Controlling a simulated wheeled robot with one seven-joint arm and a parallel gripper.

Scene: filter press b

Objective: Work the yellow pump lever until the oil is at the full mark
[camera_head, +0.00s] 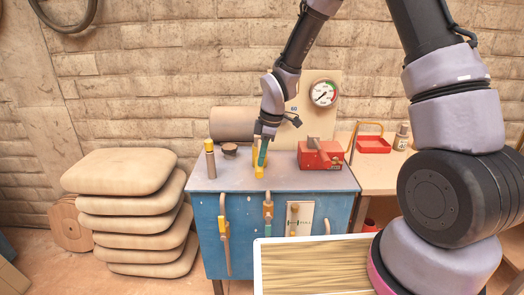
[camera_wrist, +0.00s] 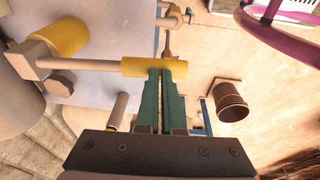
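The yellow pump lever's grip (camera_head: 259,172) stands over the front of the grey-topped blue cabinet. In the wrist view the yellow grip (camera_wrist: 135,67) lies across the picture on a pale rod from a beige block. My gripper (camera_head: 262,160) has green fingers that point down at the grip. In the wrist view my gripper (camera_wrist: 165,72) has its fingers nearly together, with a thin gap and nothing between them. The tips are at the grip, not around it; I cannot tell if they touch. A pale sight plate (camera_head: 300,218) with a FULL mark is on the cabinet front; its oil level is too small to read.
A dial gauge (camera_head: 323,93) is on the back panel. A red box (camera_head: 320,155) and a yellow-capped post (camera_head: 210,160) stand on the cabinet (camera_head: 205,185). Yellow-handled parts (camera_head: 224,228) hang on its front. Stacked sacks (camera_head: 125,205) stand left, a wooden bench (camera_head: 380,185) right.

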